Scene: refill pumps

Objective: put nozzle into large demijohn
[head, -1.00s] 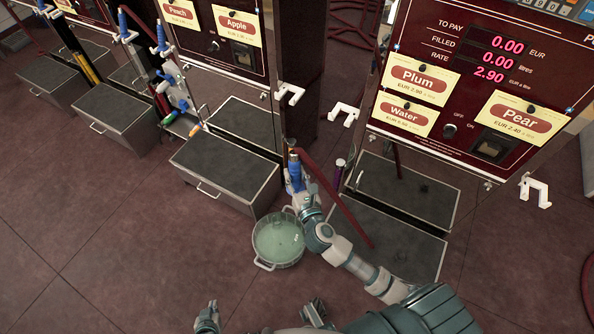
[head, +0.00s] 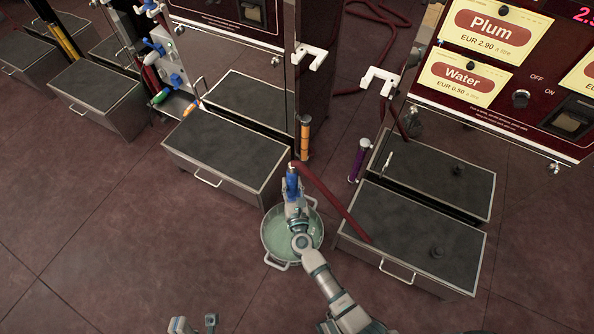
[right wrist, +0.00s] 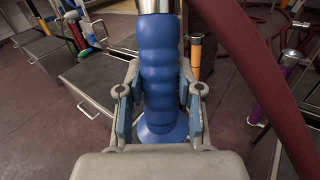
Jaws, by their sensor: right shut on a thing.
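My right gripper (head: 294,200) is shut on the blue grip of a nozzle (head: 292,186) joined to a dark red hose (head: 335,208). In the right wrist view the fingers of my right gripper (right wrist: 161,105) clasp the ribbed blue nozzle grip (right wrist: 160,65) from both sides. A round, pale green vessel with handles (head: 276,245) stands on the floor below my right arm. No narrow neck shows on it, so I cannot tell that it is the demijohn. The nozzle's tip is hidden. My left gripper (head: 195,325) is open and empty at the bottom edge.
Dark-topped metal boxes stand left (head: 225,145) and right (head: 410,240) of the vessel. An orange nozzle (head: 305,138) and a purple nozzle (head: 359,160) stand by the pumps. The Plum and Water pump (head: 510,100) is at upper right. The floor at lower left is clear.

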